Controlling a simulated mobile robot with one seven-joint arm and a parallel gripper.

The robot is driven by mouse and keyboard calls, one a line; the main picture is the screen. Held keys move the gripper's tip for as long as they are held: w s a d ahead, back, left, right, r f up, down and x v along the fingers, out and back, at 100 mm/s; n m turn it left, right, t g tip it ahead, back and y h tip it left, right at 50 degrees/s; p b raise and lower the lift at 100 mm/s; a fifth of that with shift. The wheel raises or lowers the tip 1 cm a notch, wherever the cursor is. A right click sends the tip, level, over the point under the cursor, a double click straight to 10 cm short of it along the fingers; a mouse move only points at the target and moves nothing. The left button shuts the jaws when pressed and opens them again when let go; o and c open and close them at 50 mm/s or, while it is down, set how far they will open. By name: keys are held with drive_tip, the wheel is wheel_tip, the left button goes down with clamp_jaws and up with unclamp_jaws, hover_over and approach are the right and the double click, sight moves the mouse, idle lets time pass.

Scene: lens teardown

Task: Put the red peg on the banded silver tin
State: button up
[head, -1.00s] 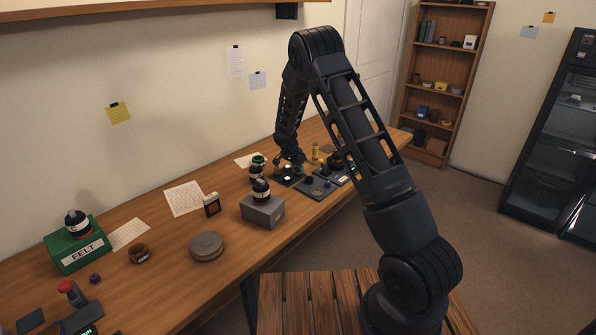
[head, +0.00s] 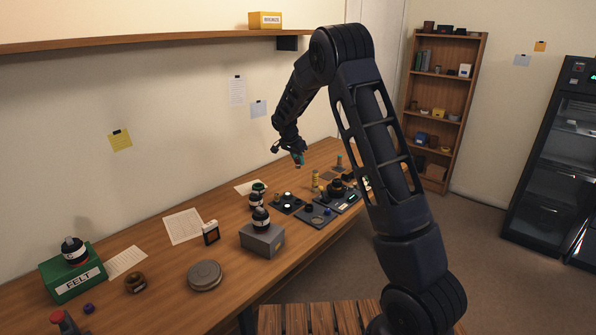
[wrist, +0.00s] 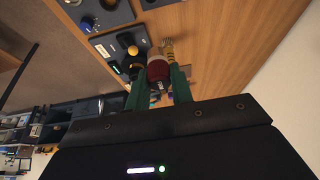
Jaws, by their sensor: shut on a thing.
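My gripper (head: 298,158) is raised above the far part of the bench, well clear of it. In the wrist view its teal fingers (wrist: 158,78) are shut on a red piece with a pale end, which looks like the red peg (wrist: 157,68). The peg is too small to make out in the head view. A round, flat grey tin with rings, apparently the banded silver tin (head: 205,276), lies on the bench at the lower middle left. It is far from my gripper, with nothing on top.
A grey block (head: 262,240) with a dark bottle on it stands right of the tin. Dark trays (head: 315,217) with small parts lie beyond it. A brown ring (head: 135,283) and a green FELT box (head: 72,273) are to the left. A shelf (head: 150,42) runs along the wall.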

drive_tip(key=shift+r, duration=0.75)
drive_tip(key=s+a+n+t+y, duration=0.1)
drive_tip(key=s+a+n, duration=0.3)
drive_tip(key=s+a, duration=0.45)
wheel_tip(320, 180, up, 3)
drive_tip(key=n+g+y, duration=0.1)
drive_tip(key=n+y, duration=0.4)
drive_tip(key=n, duration=0.9)
hover_over(201, 269)
drive_tip(key=s+d, duration=0.1)
wheel_tip(201, 269, down, 20)
drive_tip(key=shift+s+d+r, duration=0.1)
drive_tip(key=shift+d+r, duration=0.05)
drive_tip(key=shift+r, duration=0.05)
drive_tip(key=shift+f, duration=0.15)
